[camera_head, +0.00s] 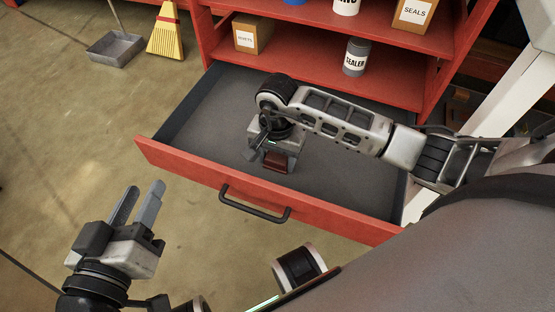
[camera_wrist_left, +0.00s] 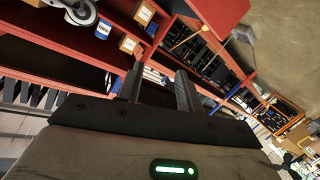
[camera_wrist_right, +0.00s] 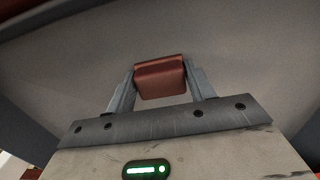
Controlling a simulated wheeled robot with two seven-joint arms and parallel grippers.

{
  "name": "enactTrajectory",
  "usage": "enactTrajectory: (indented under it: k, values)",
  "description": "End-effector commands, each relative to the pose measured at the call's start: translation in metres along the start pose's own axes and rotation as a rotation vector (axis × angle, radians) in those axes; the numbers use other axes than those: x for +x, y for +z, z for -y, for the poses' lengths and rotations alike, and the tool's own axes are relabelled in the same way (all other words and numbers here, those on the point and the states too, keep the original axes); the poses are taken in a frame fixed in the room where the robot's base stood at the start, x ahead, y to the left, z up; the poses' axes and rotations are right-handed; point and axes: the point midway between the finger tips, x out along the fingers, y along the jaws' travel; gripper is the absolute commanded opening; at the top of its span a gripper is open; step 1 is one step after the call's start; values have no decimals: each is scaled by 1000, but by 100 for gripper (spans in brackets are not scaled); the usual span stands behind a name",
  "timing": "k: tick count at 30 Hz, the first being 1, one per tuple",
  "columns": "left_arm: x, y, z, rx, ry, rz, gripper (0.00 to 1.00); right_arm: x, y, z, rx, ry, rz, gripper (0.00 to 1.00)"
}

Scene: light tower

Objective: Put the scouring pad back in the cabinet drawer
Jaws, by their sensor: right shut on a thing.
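The scouring pad (camera_head: 277,163) is a small dark red block. My right gripper (camera_head: 276,158) is shut on it, inside the open drawer. In the right wrist view the pad (camera_wrist_right: 161,78) sits between the two fingers (camera_wrist_right: 160,92), with the grey drawer floor behind it. I cannot tell whether the pad touches the floor. The cabinet drawer (camera_head: 340,183) is pulled out, with a red front, a black handle (camera_head: 254,204) and a grey, otherwise empty inside. My left gripper (camera_head: 138,205) is open and empty, left of and in front of the drawer.
The red cabinet shelves (camera_head: 310,62) above the drawer hold a cardboard box (camera_head: 252,35), a sealer can (camera_head: 356,57) and a seals box (camera_head: 413,14). A yellow broom (camera_head: 166,35) and a grey dustpan (camera_head: 115,47) are on the floor at upper left. The floor left of the drawer is clear.

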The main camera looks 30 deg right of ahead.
Motion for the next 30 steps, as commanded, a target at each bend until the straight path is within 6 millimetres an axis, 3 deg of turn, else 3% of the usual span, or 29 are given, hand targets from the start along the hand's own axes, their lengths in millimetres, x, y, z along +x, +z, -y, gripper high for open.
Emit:
enactTrajectory:
  k: [8,9,11,12,23,30]
  values:
    - [0,0,0,-5,3,-3,36,2,0,0,0,0,-1,9]
    - [0,0,-1,-9,5,-6,36,2,0,0,0,0,-1,56]
    - [0,-1,-1,-8,4,-5,36,1,0,0,0,0,0,73]
    - [0,-1,-1,-8,4,-5,36,1,0,0,0,0,0,75]
    - [-1,-6,-2,5,-2,-3,36,-8,0,0,-1,-2,-1,75]
    - [-3,-9,1,68,-37,29,36,-55,-1,0,-2,-2,-4,75]
